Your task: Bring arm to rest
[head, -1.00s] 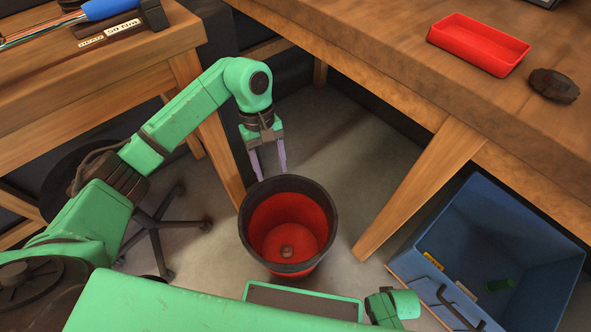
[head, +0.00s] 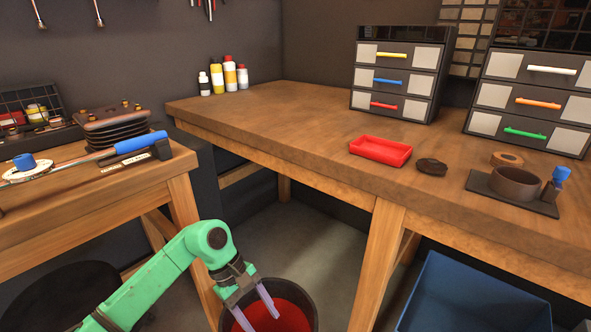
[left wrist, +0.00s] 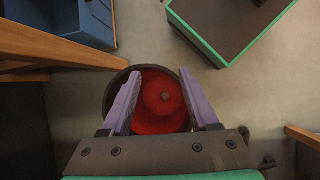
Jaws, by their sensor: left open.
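My left gripper (head: 258,315) is open, with two pale purple fingers and nothing between them. A small brownish piece (left wrist: 165,96) lies on the bucket's bottom. I cannot tell the exact height of the fingertips above the rim. My right arm is not in view.
A wooden workbench (head: 290,125) carries a red tray (head: 380,150), a dark oval piece (head: 431,167), drawer units (head: 398,73) and bottles (head: 230,75). Another table (head: 95,192) stands left. A blue bin (head: 450,290) sits on the floor at right.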

